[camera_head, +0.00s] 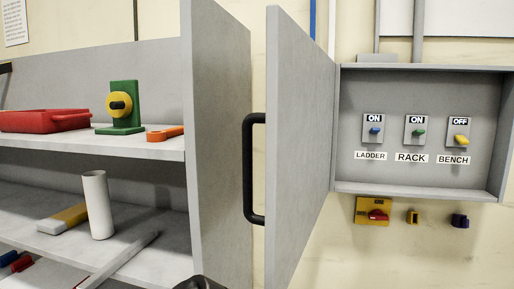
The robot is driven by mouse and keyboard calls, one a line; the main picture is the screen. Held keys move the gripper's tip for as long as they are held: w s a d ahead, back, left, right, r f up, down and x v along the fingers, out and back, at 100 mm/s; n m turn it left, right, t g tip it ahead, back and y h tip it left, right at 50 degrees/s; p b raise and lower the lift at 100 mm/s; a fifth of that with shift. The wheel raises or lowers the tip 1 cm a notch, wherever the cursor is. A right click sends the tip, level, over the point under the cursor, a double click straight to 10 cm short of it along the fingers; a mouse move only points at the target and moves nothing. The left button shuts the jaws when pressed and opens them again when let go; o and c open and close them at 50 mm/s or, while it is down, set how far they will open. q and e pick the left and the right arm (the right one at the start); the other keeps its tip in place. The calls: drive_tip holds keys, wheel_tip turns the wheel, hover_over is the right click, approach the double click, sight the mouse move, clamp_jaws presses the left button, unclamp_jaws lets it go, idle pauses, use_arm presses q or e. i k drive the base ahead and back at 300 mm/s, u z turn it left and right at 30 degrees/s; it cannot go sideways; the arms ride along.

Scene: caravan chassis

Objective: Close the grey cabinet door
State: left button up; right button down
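The grey cabinet (420,187) is mounted on the wall at the right, and its inside is visible. Its grey door (298,150) stands open, swung out toward me from the cabinet's left edge. A black bar handle (249,168) is on the door's left-facing side. Inside are switches labelled LADDER (373,130), RACK (416,131) and BENCH (460,137); the first two read ON, the third OFF. Neither gripper can be made out. A dark rounded shape shows at the bottom edge, too cut off to identify.
A grey shelf unit (220,130) stands at the left, its side panel close to the door's handle. It holds a red tray (45,121), a green and yellow device (124,108) and a white tube (97,205). A yellow-red switch (374,211) sits below the cabinet.

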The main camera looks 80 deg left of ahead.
sight(298, 119)
drive_tip(key=k, duration=0.7)
drive_tip(key=u, duration=1.7)
drive_tip(key=i, duration=1)
drive_tip(key=z, duration=0.05)
drive_tip(key=k, duration=1.2)
drive_tip(key=u, duration=0.2)
drive_tip(key=i, duration=0.8)
drive_tip(key=z, duration=0.3)
